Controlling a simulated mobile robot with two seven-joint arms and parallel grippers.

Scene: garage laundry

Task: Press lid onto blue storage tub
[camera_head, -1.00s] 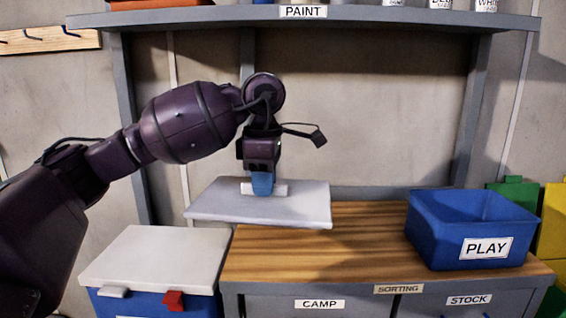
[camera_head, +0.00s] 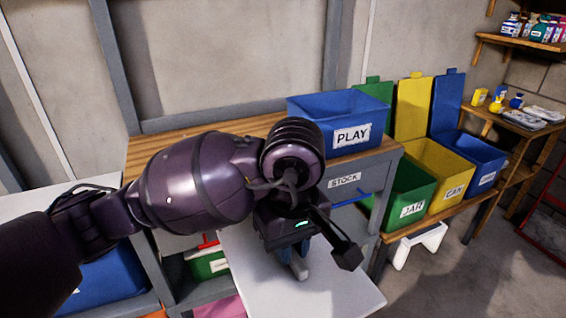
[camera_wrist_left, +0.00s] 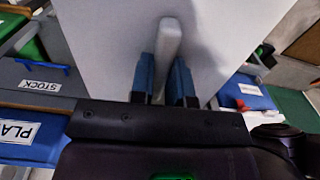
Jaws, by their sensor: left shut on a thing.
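My left gripper (camera_head: 297,264) is shut on the raised handle (camera_wrist_left: 168,52) of a white lid (camera_head: 262,290). It holds the lid in the air in front of the workbench, at the bottom of the head view. In the left wrist view the two blue fingertips (camera_wrist_left: 166,78) stand on both sides of the handle, and the lid (camera_wrist_left: 103,45) spreads out beyond them. An open blue tub labelled PLAY (camera_head: 351,134) stands upright on the workbench, behind and to the right of the gripper. Its label also shows in the left wrist view. My right gripper is not in view.
The wooden workbench (camera_head: 150,147) has a STOCK drawer (camera_head: 345,181). Green (camera_head: 408,195), yellow (camera_head: 440,170) and blue (camera_head: 475,158) bins with raised lids stand at right beside a white step stool (camera_head: 418,244). A white-lidded blue tub (camera_head: 110,280) stands at left.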

